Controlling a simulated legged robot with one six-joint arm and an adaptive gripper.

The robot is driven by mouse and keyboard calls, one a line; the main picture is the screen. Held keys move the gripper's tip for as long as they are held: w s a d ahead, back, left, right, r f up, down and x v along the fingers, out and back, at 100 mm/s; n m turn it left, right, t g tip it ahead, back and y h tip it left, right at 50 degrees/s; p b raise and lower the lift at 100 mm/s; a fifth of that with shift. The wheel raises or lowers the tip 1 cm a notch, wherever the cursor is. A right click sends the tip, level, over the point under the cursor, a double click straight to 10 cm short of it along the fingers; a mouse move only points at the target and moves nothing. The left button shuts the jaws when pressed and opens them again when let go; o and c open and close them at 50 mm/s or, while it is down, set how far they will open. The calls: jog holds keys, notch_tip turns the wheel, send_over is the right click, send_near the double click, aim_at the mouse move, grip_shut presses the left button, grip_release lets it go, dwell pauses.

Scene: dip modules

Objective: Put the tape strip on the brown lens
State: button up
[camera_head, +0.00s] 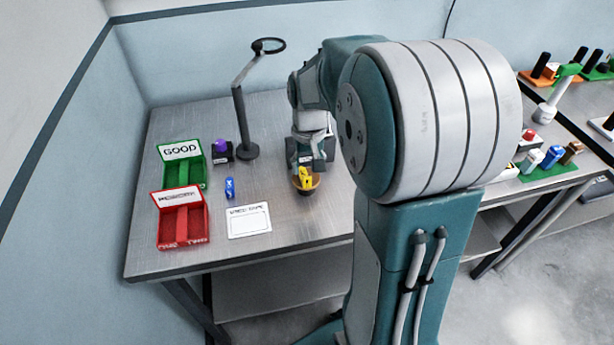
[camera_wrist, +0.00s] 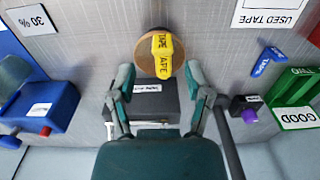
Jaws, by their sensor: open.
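The brown lens (camera_wrist: 142,60) is a round disc near the top middle of the wrist view. The yellow tape strip (camera_wrist: 162,50), printed TAPE, lies over it, with one end reaching past the rim toward my gripper. In the head view the yellow strip (camera_head: 305,180) sits on the brown lens (camera_head: 315,183), which has a dark part below it. My gripper (camera_wrist: 160,75) is open, its fingertips apart on either side of the strip's near end, with nothing gripped. In the head view my gripper (camera_head: 306,163) is just behind the strip. Whether the strip is stuck flat I cannot tell.
A dark labelled box (camera_wrist: 150,105) lies under my gripper. A blue strip (camera_head: 229,187), a white sheet (camera_head: 249,221), a green GOOD tray (camera_head: 184,171), a red tray (camera_head: 183,222), a purple-topped block (camera_head: 220,150) and a tall ring stand (camera_head: 243,120) are to the left.

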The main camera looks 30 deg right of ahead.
aim_at(308, 177)
jog(key=r, duration=0.6)
jog(key=shift+d+r, duration=0.15)
jog(key=shift+d, duration=0.05)
jog(key=s+a+r+n+t, duration=0.1)
jog(key=s+a+r+t, duration=0.1)
jog(key=s+a, duration=0.4)
jog(key=s+a+r+n+t, duration=0.2)
jog(key=s+a, duration=0.4)
jog(key=s, duration=0.4)
jog(key=shift+s+r+t, duration=0.2)
jog(key=shift+r+t, duration=0.05)
jog(key=shift+t, duration=0.55)
jog(key=shift+a, duration=0.1)
